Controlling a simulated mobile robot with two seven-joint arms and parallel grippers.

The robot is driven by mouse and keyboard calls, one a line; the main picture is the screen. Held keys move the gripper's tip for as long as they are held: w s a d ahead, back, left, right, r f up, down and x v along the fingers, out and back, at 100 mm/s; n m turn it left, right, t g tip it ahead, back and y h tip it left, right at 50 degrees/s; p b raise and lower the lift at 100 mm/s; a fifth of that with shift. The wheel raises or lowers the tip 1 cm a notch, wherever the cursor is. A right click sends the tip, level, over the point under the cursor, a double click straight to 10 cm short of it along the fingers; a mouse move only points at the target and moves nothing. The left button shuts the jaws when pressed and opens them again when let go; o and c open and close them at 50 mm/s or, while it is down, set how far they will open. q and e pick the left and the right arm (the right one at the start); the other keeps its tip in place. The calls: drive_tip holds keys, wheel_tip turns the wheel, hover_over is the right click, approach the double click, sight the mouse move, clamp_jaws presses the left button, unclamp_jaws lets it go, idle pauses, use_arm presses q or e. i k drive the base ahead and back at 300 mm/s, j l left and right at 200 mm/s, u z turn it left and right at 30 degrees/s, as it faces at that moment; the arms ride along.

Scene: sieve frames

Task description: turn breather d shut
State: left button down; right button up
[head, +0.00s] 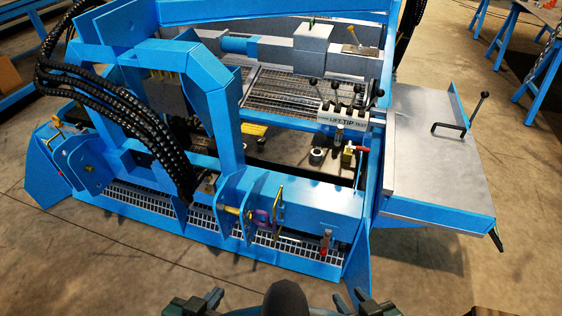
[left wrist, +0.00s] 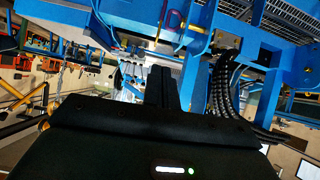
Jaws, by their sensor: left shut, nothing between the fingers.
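I cannot tell which part is breather d; no readable label for it shows. Candidates on the blue machine (head: 300,205) are a small brass fitting with a red lever (head: 351,152) right of centre and a red-handled fitting (head: 325,246) on the front beam. My left gripper (head: 200,303) is at the bottom edge of the head view, apart from the machine. In the left wrist view its fingers (left wrist: 162,88) are together with nothing between them. My right gripper (head: 362,302) is at the bottom edge, right of centre; its fingers are partly cut off.
A lever bank marked LIFT TIP (head: 345,118) stands on the machine. Black hoses (head: 110,95) loop over its left side. A grey side table (head: 425,150) sits at the right. Blue trestles (head: 545,75) stand behind. Concrete floor is clear in front.

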sight(261, 139)
drive_tip(key=i+l+z, duration=0.1)
drive_tip(key=z, duration=0.3)
drive_tip(key=i+l+z, duration=0.15)
drive_tip(key=z, duration=0.2)
drive_tip(key=i+l+z, duration=0.15)
drive_tip(key=z, duration=0.25)
